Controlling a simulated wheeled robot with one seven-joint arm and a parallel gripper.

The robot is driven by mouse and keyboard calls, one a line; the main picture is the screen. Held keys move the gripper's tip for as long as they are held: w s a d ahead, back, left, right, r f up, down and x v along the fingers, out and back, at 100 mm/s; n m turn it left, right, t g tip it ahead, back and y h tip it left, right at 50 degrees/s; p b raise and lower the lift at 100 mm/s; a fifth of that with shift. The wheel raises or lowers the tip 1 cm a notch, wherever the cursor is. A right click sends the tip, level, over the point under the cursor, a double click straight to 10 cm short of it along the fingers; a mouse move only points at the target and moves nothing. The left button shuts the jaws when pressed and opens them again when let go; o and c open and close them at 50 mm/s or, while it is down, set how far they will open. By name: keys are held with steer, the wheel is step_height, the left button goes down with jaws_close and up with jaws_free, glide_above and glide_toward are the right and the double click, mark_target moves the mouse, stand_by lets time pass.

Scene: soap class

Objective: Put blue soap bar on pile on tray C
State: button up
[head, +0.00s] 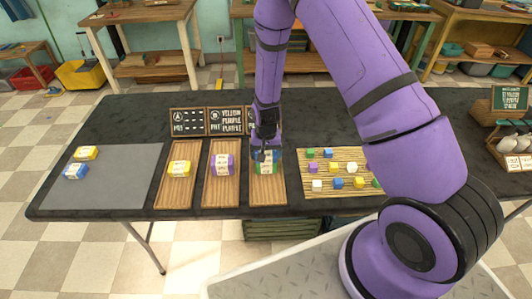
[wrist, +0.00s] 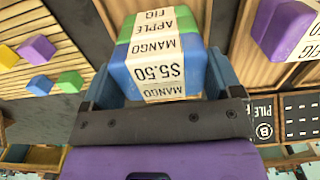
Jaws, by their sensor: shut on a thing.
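My gripper (head: 265,151) is over tray C (head: 268,194), the right one of three wooden trays. In the wrist view the gripper (wrist: 162,88) is shut on a blue soap bar (wrist: 195,72) with a white label reading MANGO and $5.50. A green soap bar (wrist: 128,28), labelled APPLE FIG, shows right beside the blue bar's far edge. In the head view the green bar (head: 267,170) lies on tray C below my gripper. The blue bar looks at or just above the green one; I cannot tell whether they touch.
A yellow bar (head: 179,169) lies on tray A and a purple bar (head: 222,164) on tray B. A grey mat (head: 110,185) at left holds another yellow bar (head: 86,153) and a blue bar (head: 76,171). A mat with several coloured cubes (head: 320,190) lies right of tray C. Menu boards (head: 188,122) stand behind.

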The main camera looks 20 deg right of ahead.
steer(key=shift+f, duration=0.1)
steer(key=o, duration=0.8)
step_height(320, 180, up, 13)
step_height(320, 180, up, 14)
steer(key=t, duration=0.1)
glide_above(266, 152)
steer(key=s+d, duration=0.2)
steer(key=s, duration=0.1)
steer(key=s+d+r+n+t, duration=0.1)
steer(key=s+r+n+t, duration=0.1)
steer(key=s+r, duration=0.6)
steer(key=shift+s+d+r+n+t, duration=0.3)
steer(key=shift+s+d+r, duration=0.35)
steer(key=shift+s+r, duration=2.05)
steer(key=shift+s+d+r+n+t, duration=0.25)
steer(key=shift+s+d+r+t, duration=0.3)
steer(key=shift+s+r, duration=2.15)
steer(key=shift+s+d+r+n+t, duration=0.25)
steer(key=shift+s+d+r, duration=0.85)
steer(key=shift+s, duration=2.75)
